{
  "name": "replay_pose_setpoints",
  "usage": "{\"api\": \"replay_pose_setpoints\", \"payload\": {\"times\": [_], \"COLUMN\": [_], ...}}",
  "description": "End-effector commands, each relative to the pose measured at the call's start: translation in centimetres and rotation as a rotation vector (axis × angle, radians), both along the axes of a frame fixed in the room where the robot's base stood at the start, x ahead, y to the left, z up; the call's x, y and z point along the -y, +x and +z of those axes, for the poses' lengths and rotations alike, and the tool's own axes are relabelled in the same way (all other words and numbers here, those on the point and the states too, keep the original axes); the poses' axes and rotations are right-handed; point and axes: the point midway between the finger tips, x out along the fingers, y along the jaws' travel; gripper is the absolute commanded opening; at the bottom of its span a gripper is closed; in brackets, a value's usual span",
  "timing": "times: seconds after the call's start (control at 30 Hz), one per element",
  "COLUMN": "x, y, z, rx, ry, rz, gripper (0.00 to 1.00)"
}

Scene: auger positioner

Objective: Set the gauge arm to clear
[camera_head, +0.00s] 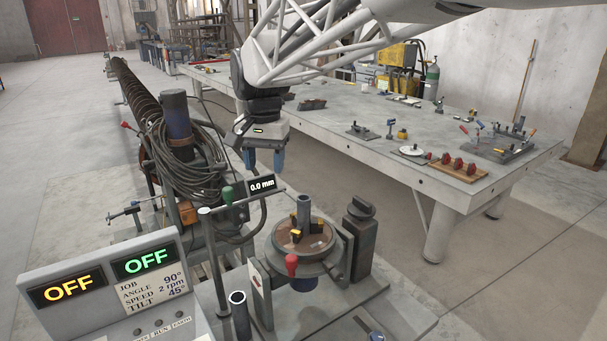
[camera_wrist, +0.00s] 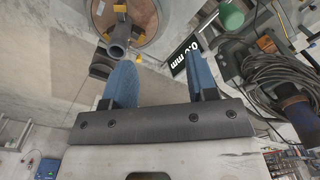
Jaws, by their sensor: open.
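The gauge arm (camera_head: 240,202) is a thin grey bar running from an upright post on the left toward the turntable. It carries a small black display (camera_head: 262,184) reading 0.0 mm and a green knob (camera_head: 228,195). In the wrist view the display (camera_wrist: 183,57) lies just beyond and between my fingers, with the green knob (camera_wrist: 230,17) to its right. My gripper (camera_head: 265,160) points down with blue fingertips apart, empty, above the display. The wrist view shows both fingers of my gripper (camera_wrist: 163,82). The round turntable (camera_head: 318,243) holds a grey upright tube (camera_head: 303,209).
A control panel (camera_head: 105,300) at front left shows two OFF readouts. A red knob (camera_head: 291,263) stands at the turntable's front. A dark post (camera_head: 359,235) stands to its right. Coiled cables (camera_head: 190,165) hang behind left. A long workbench (camera_head: 350,120) with tools lies behind.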

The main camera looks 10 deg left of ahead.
Motion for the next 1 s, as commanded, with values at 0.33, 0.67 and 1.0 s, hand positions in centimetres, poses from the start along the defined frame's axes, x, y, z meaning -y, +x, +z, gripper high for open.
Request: {"api": "replay_pose_setpoints", "payload": {"times": [0.33,0.67,1.0], "x": [-8.8,-9.4,-9.4], "y": [0.4,0.4,0.4], "z": [-0.2,-0.3,-1.1], "rx": [-0.025,-0.027,-0.028], "ry": [-0.016,-0.017,-0.018], "rz": [0.004,0.002,0.002], "gripper": [0.53,0.53,0.53]}}
